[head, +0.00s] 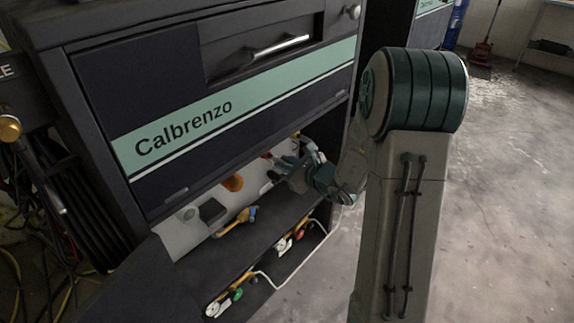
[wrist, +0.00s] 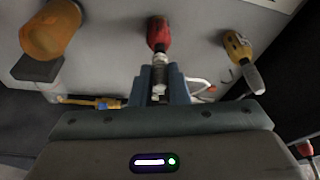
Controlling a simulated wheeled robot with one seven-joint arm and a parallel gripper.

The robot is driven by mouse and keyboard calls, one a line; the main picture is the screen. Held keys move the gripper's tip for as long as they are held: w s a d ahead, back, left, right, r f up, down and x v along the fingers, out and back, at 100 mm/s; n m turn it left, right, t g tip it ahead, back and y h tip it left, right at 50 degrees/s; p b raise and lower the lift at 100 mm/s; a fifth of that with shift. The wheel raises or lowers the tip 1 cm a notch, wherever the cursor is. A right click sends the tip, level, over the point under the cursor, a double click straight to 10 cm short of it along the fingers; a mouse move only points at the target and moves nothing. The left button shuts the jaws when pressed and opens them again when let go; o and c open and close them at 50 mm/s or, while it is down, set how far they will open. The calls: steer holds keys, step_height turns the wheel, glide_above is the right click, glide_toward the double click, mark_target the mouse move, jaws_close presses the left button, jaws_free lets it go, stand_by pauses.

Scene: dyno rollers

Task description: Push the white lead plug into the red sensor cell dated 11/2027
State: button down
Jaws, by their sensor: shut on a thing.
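The red sensor cell (wrist: 158,33) sits on the pale panel straight ahead of my gripper in the wrist view. A small red spot in the head view (head: 267,156) seems to be the same cell. My gripper (wrist: 160,84) is shut on a metallic plug (wrist: 160,70), whose front end meets the near end of the red cell; I cannot tell how deeply it is seated. A white lead (wrist: 202,86) curves out just right of the fingers. The plug's rear is hidden between the fingers. No date is readable on the cell.
An orange cylinder (wrist: 52,30) stands at the left beside a dark block (wrist: 36,69). The Calbrenzo cabinet front (head: 220,110) overhangs the bay. Gauges with a white cable (head: 275,281) lie on the lower shelf.

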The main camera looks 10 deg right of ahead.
steer(key=shift+w+a, duration=0.2)
steer(key=shift+w, duration=0.05)
steer(key=c, duration=1.3)
jaws_free()
steer(key=p+v, duration=0.2)
steer(key=v, duration=1.2)
steer(key=s+a+r+n+g+y+p, duration=0.2)
steer(key=s+a+r+n+g+p, duration=0.7)
steer(key=s+a+r+n+p, duration=0.4)
steer(key=s+d+r+n+h+p, duration=0.1)
steer(key=d+r+n+h+p, duration=0.1)
steer(key=r+n+h+p, duration=0.1)
steer(key=s+d+r+n+h+p, duration=0.1)
steer(key=d+r+n+h+p, duration=0.1)
steer(key=r, duration=0.6)
steer(key=s+d+r+n+h+p, duration=0.2)
steer(key=d+r+n+h+p, duration=0.1)
steer(key=n, duration=0.5)
step_height(320, 180, up, 3)
steer(key=shift+s+d+f+g+h+p, duration=0.15)
steer(key=shift+g+h+p, duration=0.25)
steer(key=shift+h+p, duration=0.75)
